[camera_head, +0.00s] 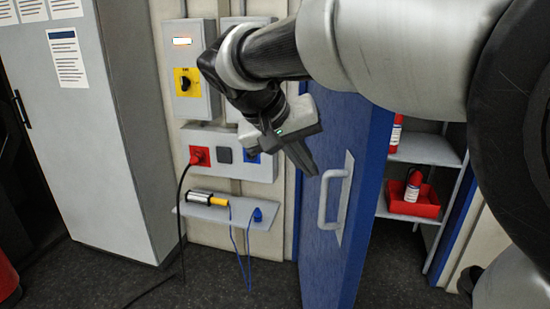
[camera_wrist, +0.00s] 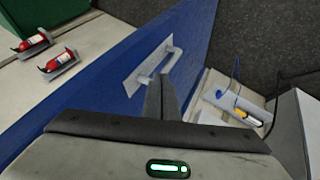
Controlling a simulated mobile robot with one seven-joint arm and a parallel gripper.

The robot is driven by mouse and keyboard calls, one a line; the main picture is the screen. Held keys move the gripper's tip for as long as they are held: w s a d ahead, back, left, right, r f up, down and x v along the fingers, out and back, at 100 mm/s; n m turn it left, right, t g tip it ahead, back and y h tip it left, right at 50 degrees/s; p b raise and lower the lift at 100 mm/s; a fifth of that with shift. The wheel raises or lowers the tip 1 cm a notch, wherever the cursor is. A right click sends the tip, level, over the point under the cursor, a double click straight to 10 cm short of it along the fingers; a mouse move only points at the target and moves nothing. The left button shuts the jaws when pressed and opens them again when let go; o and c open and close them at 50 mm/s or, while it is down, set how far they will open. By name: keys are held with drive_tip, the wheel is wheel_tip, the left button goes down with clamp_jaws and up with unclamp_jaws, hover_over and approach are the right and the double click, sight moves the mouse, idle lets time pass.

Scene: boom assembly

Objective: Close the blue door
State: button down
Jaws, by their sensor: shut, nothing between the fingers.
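The blue door (camera_head: 340,190) stands partly open in the head view, with shelves showing past its right edge. A light grey pull handle (camera_head: 333,197) on a plate is fixed to its face. My gripper (camera_head: 308,170) is shut and empty, in front of the door's upper part, up and left of the handle in the picture. In the wrist view the blue door (camera_wrist: 95,85) runs diagonally, and its handle (camera_wrist: 157,66) lies just beyond my shut fingertips (camera_wrist: 160,78). I cannot tell whether the fingers touch the door or handle.
Behind the door, grey shelves (camera_head: 424,149) hold red extinguishers (camera_head: 413,185) and a red bin (camera_head: 414,206). Left of the door are wall-mounted electrical boxes (camera_head: 190,70), a small shelf (camera_head: 225,213) with cables, and a grey cabinet (camera_head: 110,120). The dark floor before the door looks clear.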

approach(350, 198)
drive_tip(key=f, duration=0.1)
drive_tip(key=w+a+f, duration=0.1)
drive_tip(key=f, duration=0.2)
drive_tip(key=shift+w+a+b, duration=0.25)
drive_tip(key=shift+w+b, duration=0.05)
drive_tip(key=shift+w, duration=0.1)
drive_tip(key=shift+s+d+r, duration=0.1)
drive_tip(key=shift+d, duration=1.7)
drive_tip(key=shift+d, duration=0.1)
